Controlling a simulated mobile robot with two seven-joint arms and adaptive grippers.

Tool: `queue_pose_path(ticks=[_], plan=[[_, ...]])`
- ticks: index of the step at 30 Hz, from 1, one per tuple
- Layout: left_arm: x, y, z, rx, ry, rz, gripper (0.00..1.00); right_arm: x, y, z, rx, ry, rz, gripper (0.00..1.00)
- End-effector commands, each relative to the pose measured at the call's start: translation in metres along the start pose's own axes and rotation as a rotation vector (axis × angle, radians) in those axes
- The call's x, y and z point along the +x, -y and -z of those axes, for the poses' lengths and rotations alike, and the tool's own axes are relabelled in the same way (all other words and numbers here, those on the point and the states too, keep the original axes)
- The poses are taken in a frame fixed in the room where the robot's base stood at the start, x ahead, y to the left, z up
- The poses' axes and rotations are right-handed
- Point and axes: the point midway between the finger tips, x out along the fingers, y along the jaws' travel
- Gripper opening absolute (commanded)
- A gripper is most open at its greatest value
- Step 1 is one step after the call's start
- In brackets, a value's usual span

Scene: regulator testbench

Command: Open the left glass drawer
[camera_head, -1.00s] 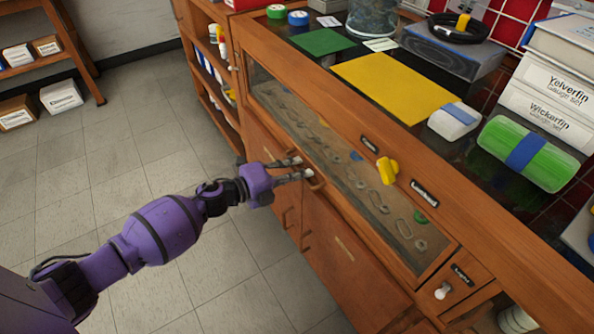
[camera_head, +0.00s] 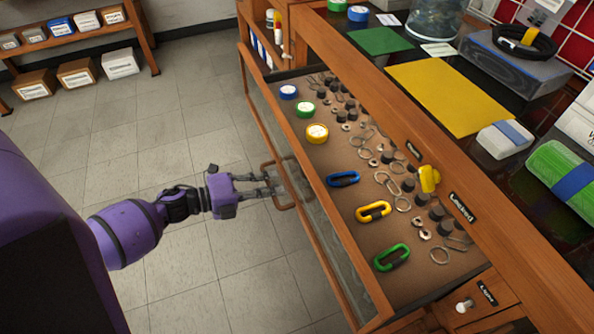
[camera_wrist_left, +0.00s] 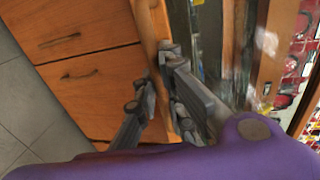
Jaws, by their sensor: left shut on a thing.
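The glass drawer (camera_head: 322,246) is pulled well out of the wooden bench, with its glass front toward my arm. Its inside lies open to view, holding carabiners, tape rolls, rings and small dark parts. My left gripper (camera_head: 273,185) is at the drawer's front, shut on its handle (camera_head: 284,206). In the left wrist view the fingers (camera_wrist_left: 165,100) close at the drawer's wooden front edge, and the handle itself is hard to make out. My right gripper is not in view.
The bench top holds a yellow sheet (camera_head: 450,108), a green sheet (camera_head: 380,41), a white box (camera_head: 505,139) and a green roll (camera_head: 560,176).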

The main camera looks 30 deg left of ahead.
Motion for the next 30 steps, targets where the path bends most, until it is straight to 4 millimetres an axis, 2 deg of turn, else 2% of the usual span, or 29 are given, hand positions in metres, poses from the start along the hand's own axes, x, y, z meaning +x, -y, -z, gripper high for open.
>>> queue_pose_path(ticks=[1, 6, 12, 18, 30], plan=[[-0.015, -0.004, 0.0, -0.003, 0.002, -0.004, 0.0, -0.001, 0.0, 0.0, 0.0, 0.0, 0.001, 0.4], [-0.049, -0.011, 0.0, -0.002, 0.001, -0.003, 0.0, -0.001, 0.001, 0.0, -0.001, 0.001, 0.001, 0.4], [-0.076, -0.016, 0.0, -0.001, 0.001, -0.001, 0.0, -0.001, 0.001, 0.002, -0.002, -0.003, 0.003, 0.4], [-0.088, -0.018, 0.0, -0.001, 0.0, 0.0, 0.0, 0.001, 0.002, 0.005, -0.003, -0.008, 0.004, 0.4], [-0.09, -0.018, 0.0, 0.0, 0.0, 0.001, 0.0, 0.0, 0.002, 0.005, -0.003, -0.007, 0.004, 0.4]])
